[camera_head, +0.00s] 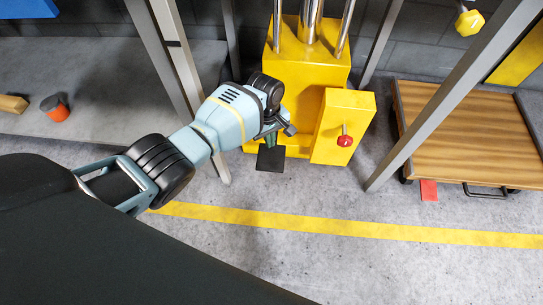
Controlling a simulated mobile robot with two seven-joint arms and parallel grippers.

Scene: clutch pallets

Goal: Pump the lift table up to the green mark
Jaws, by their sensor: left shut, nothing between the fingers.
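The yellow base of the lift table (305,72) stands on the floor at top centre, with shiny upright columns rising out of the frame. A black foot pedal (270,160) sticks out low at its front left. A yellow box with a red knob (345,141) stands at its front right. My left gripper (270,139) is over the pedal, seen from above, shut and empty; whether it touches the pedal I cannot tell. The table's top and the green mark are not visible. My right gripper is not in view.
Grey frame posts (408,105) stand on both sides of the base. A wooden-decked cart (470,130) is at right. An orange cup-like object (55,108) lies on a grey surface at left. The floor around the yellow line (350,229) is clear.

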